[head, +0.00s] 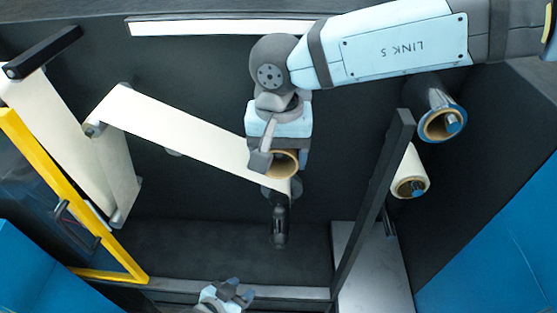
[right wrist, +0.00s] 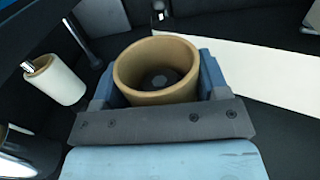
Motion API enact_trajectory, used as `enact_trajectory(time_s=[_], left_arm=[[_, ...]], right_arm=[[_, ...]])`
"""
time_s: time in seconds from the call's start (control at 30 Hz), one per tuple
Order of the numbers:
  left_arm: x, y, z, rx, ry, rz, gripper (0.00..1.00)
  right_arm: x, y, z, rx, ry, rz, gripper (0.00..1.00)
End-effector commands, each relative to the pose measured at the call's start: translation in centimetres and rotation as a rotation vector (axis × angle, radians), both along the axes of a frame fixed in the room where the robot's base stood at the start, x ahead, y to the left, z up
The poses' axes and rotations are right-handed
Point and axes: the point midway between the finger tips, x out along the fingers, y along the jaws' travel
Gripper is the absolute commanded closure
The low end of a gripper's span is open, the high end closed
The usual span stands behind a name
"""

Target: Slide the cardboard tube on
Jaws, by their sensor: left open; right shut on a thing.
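The cardboard tube (head: 287,164) is a short brown ring in the middle of the head view. My right gripper (head: 279,153) comes from above and is shut on it. In the right wrist view the tube (right wrist: 127,84) sits between the two blue fingers, its open end facing the camera. A dark round shape shows inside its bore. A black spindle (head: 279,230) shows just below the tube in the head view; whether the tube is around it or only in line with it, I cannot tell. My left gripper (head: 235,291) is open and empty at the bottom edge.
A white web (head: 180,130) runs from rollers at the left to beside the tube. A blue-edged roll (head: 440,110) and a white roll (head: 413,168) hang at the right. A dark upright bar (head: 370,205) and a yellow door frame (head: 75,190) flank the bay.

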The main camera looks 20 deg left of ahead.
Motion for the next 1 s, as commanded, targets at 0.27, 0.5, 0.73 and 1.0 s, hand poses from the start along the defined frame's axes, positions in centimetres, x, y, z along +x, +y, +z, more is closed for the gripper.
enact_trajectory(time_s=[0.27,0.5,0.73,1.0], left_arm=[[0.0,0.0,-0.3,0.0,0.004,0.0,0.57],[0.0,0.0,-0.3,0.0,0.004,0.0,0.57],[0.1,0.0,-0.1,-0.002,0.001,0.0,0.57],[0.1,0.0,-0.1,-0.002,0.0,0.0,0.57]], right_arm=[[1.6,0.4,-0.1,0.0,0.001,-0.001,0.6],[3.0,0.9,0.0,0.0,0.001,-0.001,0.6],[3.9,1.2,0.0,0.001,0.001,0.0,0.6],[4.3,1.2,0.0,-0.001,0.001,0.0,0.6]])
